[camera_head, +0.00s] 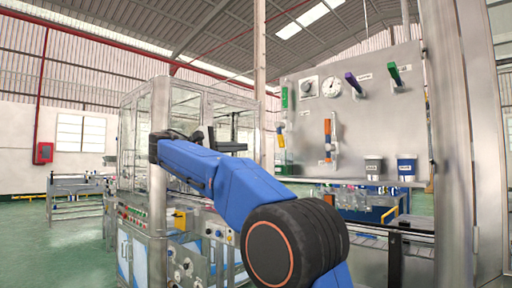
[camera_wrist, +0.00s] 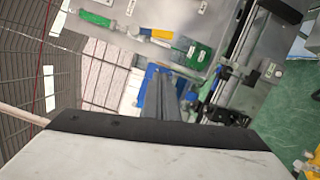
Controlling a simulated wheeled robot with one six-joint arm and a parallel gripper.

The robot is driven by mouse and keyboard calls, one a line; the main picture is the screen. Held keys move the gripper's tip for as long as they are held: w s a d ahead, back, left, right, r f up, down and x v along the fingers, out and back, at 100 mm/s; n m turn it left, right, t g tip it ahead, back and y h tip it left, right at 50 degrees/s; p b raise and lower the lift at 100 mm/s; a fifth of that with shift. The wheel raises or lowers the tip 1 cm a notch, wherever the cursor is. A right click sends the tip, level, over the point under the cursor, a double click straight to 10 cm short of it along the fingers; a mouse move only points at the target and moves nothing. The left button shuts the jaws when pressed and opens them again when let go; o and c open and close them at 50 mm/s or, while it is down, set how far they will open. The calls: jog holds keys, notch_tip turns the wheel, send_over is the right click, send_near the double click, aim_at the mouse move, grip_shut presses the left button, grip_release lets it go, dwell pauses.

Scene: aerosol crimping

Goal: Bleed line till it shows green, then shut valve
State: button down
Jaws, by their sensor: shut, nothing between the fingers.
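A grey upright panel (camera_head: 358,118) in the head view carries a round gauge (camera_head: 332,88), a purple-handled lever (camera_head: 354,83) and a green-handled lever (camera_head: 395,74). A vertical piece with an orange part (camera_head: 327,127) sits below the gauge. At the panel's left edge is a narrow upright fitting with a green top (camera_head: 284,98). The gauge reading and labels are too small to read. My gripper (camera_head: 234,146) is left of the panel, apart from the levers, shut and empty. In the wrist view its grey fingers (camera_wrist: 166,97) lie together, with green and yellow fittings (camera_wrist: 160,35) beyond.
A glass-walled machine (camera_head: 145,160) stands behind my arm at left. A steel post (camera_head: 455,130) rises at the right.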

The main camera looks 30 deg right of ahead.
jog(key=s+d+r, duration=0.1)
jog(key=s+d, duration=0.1)
jog(key=d, duration=0.8)
jog(key=shift+s+d+r, duration=0.15)
jog(key=shift+s+d, duration=0.2)
jog(key=shift+d, duration=0.05)
